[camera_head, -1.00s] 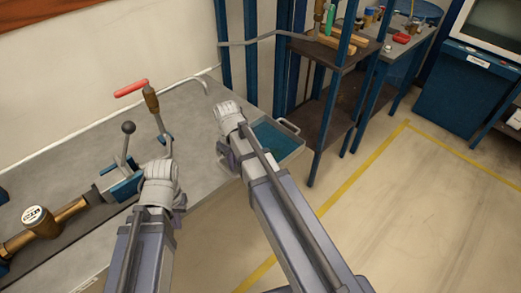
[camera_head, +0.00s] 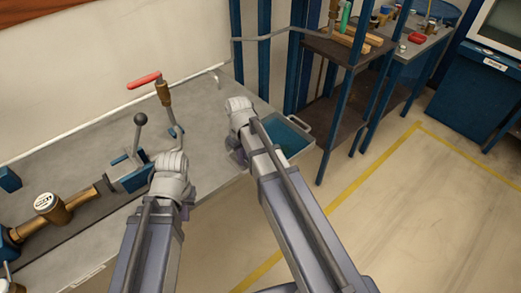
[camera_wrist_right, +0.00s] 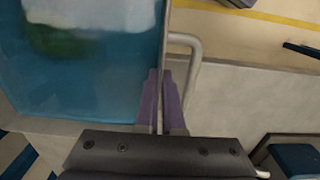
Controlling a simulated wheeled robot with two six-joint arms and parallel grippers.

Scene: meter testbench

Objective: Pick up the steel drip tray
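The steel drip tray (camera_head: 284,140) is at the right end of the grey bench, with a blue inside and a metal handle on its far right side. My right arm covers its near left part. In the right wrist view the tray (camera_wrist_right: 80,90) fills the left side, with a blurred green and white patch in it. My right gripper (camera_wrist_right: 160,85) has its purple fingers on both sides of the tray's rim, close against it, beside a bent handle (camera_wrist_right: 190,62). My left gripper (camera_head: 186,205) is over the bench; its fingers are mostly hidden by the arm.
A blue clamp with a ball-topped lever (camera_head: 139,135), a red-handled valve (camera_head: 145,80) and a brass meter (camera_head: 48,206) are on the bench (camera_head: 105,135) near my left arm. A blue-post shelf (camera_head: 345,55) stands behind the tray. The floor at right is open.

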